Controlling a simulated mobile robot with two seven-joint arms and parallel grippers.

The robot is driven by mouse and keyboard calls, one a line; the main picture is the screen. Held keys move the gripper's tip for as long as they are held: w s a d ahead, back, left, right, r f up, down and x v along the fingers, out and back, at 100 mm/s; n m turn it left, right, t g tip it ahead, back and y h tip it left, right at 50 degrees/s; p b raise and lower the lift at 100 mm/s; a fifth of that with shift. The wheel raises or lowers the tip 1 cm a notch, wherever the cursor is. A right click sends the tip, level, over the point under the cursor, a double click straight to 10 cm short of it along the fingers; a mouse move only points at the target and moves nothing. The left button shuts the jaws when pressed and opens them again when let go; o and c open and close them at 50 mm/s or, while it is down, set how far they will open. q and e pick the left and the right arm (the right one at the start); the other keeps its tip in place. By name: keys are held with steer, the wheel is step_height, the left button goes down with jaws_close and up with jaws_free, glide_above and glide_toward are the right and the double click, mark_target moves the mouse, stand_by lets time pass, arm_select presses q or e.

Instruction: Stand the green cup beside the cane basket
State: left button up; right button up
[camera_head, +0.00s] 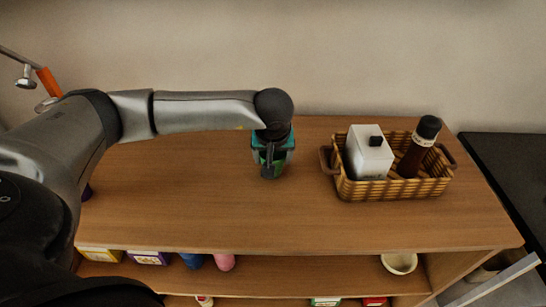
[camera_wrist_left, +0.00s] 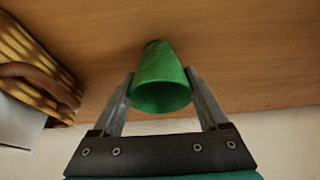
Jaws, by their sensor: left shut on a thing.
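The green cup is held between the two fingers of my left gripper (camera_head: 271,164), which is shut on it. In the left wrist view the green cup (camera_wrist_left: 160,80) has its open rim toward the camera and the fingers of my left gripper (camera_wrist_left: 160,92) on both sides. In the head view the cup is mostly hidden by the gripper. The cane basket (camera_head: 395,187) stands on the wooden top to the right of the gripper, with a clear gap between. A corner of the basket (camera_wrist_left: 40,65) shows at the left of the wrist view. My right gripper is not in view.
The basket holds a white square bottle (camera_head: 368,155) and a dark brown bottle (camera_head: 418,150) with a black cap. The wooden top (camera_head: 200,215) is clear around the gripper. A lower shelf holds several items, including a white bowl (camera_head: 399,263). A black surface (camera_head: 510,165) lies at the right.

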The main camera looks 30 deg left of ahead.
arm_select(q)
steer(key=shift+r, duration=0.1)
steer(key=o, duration=1.2)
steer(key=shift+o, duration=0.2)
steer(key=p+v, duration=0.1)
steer(key=v, duration=1.1)
steer(key=shift+p, duration=0.3)
steer(key=shift+w, duration=0.1)
